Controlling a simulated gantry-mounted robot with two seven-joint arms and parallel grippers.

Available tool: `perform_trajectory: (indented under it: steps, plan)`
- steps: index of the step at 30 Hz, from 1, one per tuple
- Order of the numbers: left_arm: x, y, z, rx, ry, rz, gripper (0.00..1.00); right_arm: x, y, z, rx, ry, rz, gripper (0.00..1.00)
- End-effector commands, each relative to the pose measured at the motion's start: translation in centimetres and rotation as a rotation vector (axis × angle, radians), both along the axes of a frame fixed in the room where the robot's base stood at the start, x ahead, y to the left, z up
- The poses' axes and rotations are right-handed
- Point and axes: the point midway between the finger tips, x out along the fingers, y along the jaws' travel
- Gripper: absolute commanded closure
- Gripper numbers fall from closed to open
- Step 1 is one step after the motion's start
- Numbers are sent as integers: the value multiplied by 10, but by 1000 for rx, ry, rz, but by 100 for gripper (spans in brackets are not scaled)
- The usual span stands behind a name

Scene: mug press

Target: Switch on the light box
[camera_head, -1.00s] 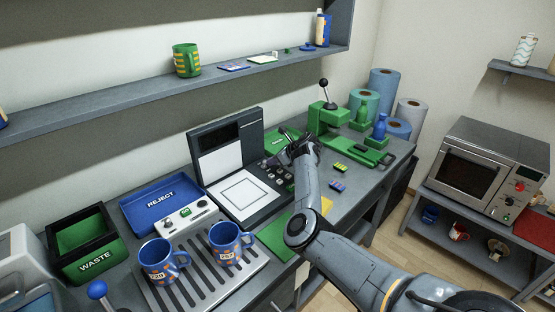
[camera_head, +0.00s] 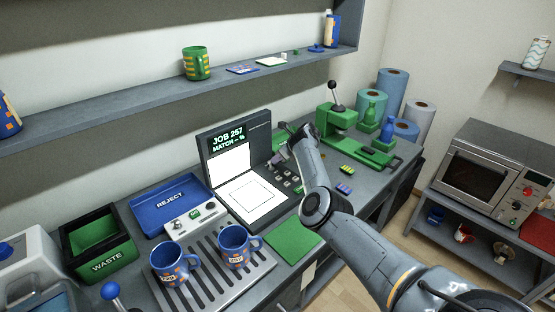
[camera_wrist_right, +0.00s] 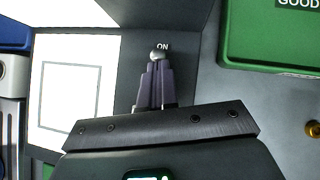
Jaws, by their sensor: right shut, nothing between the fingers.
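The light box (camera_head: 237,166) stands open on the bench. Its two white panels are lit bright, and its display reads "JOB 257" and "MATCH -- %". In the right wrist view the lit base panel (camera_wrist_right: 70,95) shows at left. A round knob (camera_wrist_right: 158,55) marked "ON" sits on the dark strip beside it. My right gripper (camera_wrist_right: 157,70) is shut and empty, with its fingertips at this knob; whether they touch it I cannot tell. In the head view my right gripper (camera_head: 284,150) is at the right side of the light box. My left gripper is not in view.
Two blue mugs (camera_head: 167,262) (camera_head: 234,247) stand on the slatted tray (camera_head: 205,298). A blue REJECT tray (camera_head: 172,203) and a WASTE bin (camera_head: 97,247) are at left. A green press (camera_head: 338,120) stands behind my right arm. A green mat (camera_head: 293,240) lies in front.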

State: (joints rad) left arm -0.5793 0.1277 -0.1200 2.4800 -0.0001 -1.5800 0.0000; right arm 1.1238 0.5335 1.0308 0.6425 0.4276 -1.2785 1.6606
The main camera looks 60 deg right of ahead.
Motion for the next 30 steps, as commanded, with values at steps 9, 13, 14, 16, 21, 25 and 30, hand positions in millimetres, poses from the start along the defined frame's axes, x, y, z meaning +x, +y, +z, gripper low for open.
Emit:
perform_trajectory:
  steps: [9,13,14,16,21,25,30]
  plan:
    - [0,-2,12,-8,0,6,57,0,0,14,0,-1,0,100]
    - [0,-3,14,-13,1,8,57,0,0,16,0,-1,0,100]
    - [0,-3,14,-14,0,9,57,0,0,16,0,-1,0,100]
    - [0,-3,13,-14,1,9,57,0,0,16,0,-1,0,100]
    - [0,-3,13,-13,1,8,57,0,0,16,0,-1,0,100]
    - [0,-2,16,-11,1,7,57,0,0,18,0,-1,0,100]
    - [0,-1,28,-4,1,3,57,0,2,30,-1,-1,4,100]
